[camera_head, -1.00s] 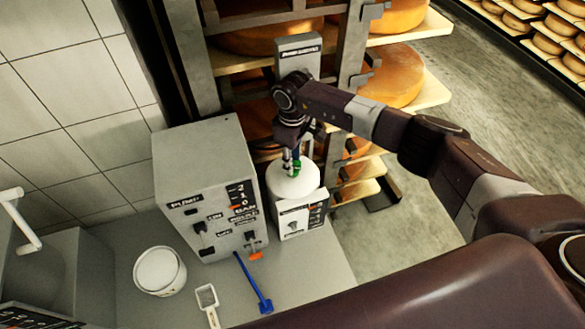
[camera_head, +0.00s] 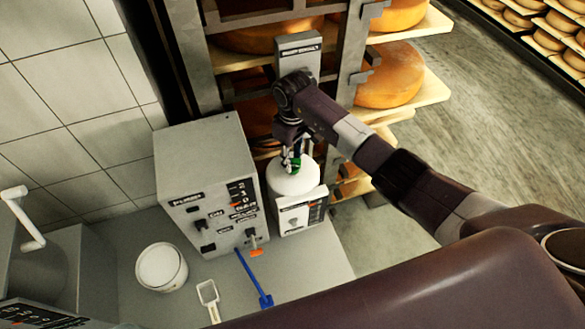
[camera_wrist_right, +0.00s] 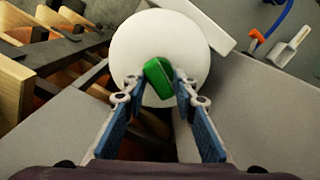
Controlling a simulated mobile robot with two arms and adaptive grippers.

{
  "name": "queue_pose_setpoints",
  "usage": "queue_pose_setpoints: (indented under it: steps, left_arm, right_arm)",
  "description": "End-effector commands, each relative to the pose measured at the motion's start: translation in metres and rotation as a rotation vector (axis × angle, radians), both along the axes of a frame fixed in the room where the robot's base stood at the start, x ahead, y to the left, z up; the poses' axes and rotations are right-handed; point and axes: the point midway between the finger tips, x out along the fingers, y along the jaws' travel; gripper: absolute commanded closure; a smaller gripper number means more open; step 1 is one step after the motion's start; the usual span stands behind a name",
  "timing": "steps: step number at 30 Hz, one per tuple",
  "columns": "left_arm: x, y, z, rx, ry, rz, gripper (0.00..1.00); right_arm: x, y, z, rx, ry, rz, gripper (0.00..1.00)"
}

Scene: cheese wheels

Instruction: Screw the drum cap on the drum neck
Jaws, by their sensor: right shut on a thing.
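The green drum cap (camera_wrist_right: 158,82) is between the fingertips of my right gripper (camera_wrist_right: 160,84), which is shut on it. The cap also shows small in the head view (camera_head: 296,164), under my right gripper (camera_head: 293,158). The white drum (camera_head: 296,181) stands upright below, and its round top (camera_wrist_right: 160,48) fills the middle of the wrist view. The cap is over the drum's top. The drum neck is hidden under the cap and fingers, so I cannot tell how far the cap sits on it. My left gripper is not in view.
A grey control box (camera_head: 205,185) with switches stands left of the drum. A small panel box (camera_head: 301,213) is in front of it. A white tub (camera_head: 161,267), a white scoop (camera_head: 208,300) and a blue tool (camera_head: 254,279) lie on the counter. Cheese racks (camera_head: 385,75) rise behind.

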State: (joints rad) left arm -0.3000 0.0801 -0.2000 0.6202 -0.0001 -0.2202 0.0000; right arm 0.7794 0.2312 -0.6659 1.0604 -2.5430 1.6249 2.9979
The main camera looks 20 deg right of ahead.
Motion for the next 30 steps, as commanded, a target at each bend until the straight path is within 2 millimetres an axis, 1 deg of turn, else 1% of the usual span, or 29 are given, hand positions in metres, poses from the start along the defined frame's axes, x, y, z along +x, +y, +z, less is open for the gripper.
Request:
queue_pose_setpoints:
  steps: [1,7,8,13,23,30]
  left_arm:
    - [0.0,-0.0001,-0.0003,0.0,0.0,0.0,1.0]
    - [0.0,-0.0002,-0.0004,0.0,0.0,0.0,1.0]
    - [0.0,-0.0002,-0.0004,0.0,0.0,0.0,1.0]
    - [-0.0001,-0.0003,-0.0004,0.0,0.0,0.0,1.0]
    - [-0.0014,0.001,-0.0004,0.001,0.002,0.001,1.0]
    - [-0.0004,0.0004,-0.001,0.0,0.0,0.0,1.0]
  right_arm:
    - [-0.0023,-0.0028,-0.0035,-0.003,0.008,-0.022,1.0]
    - [-0.0027,-0.0033,-0.0039,-0.004,0.01,-0.022,1.0]
    - [-0.0028,-0.0034,-0.004,-0.004,0.01,-0.022,0.72]
    - [-0.0039,-0.0038,-0.0044,-0.006,0.013,-0.019,0.54]
    - [-0.0014,-0.0019,-0.0017,-0.003,0.005,-0.009,0.54]
    - [0.0008,-0.0024,0.0001,-0.007,-0.002,0.046,0.54]
